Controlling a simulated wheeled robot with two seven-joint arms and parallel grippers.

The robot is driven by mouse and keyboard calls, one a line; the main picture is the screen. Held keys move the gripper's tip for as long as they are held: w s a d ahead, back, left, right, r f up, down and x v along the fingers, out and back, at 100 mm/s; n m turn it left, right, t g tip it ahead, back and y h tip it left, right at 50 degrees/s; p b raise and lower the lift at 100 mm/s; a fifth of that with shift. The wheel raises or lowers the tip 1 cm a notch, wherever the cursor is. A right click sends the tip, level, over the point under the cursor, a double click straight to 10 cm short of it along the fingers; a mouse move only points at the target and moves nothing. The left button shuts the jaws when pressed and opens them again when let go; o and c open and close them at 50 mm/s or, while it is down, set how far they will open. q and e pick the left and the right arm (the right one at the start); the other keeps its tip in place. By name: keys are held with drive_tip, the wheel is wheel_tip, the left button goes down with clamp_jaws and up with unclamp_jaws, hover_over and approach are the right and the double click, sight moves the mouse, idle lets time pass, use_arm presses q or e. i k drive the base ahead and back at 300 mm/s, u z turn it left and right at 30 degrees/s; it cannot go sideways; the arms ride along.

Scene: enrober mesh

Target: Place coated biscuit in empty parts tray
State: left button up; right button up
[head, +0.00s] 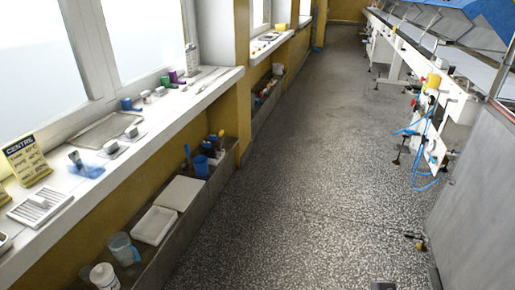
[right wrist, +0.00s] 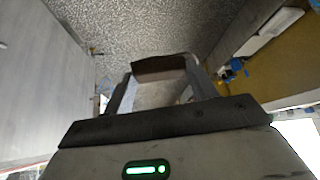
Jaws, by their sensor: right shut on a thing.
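In the right wrist view my right gripper (right wrist: 162,72) is shut on a dark brown piece (right wrist: 154,64), which looks like the coated biscuit. It spans the fingertips, held in the air above the speckled floor. In the head view a shallow grey tray (head: 101,131) lies empty on the windowsill. A white shallow tray (head: 154,226) and a flat white slab or lid (head: 180,193) lie on the lower ledge. I cannot tell which is the parts tray. Neither gripper shows in the head view.
A sign (head: 26,160), a white slotted block (head: 40,205) and small pots stand on the sill (head: 140,155). A clear jug (head: 123,248) and blue cups (head: 201,166) stand on the lower ledge. Machinery with blue hoses (head: 430,135) lines the right.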

sight(107, 130)
drive_tip(key=i, duration=2.05)
drive_tip(key=u, duration=3)
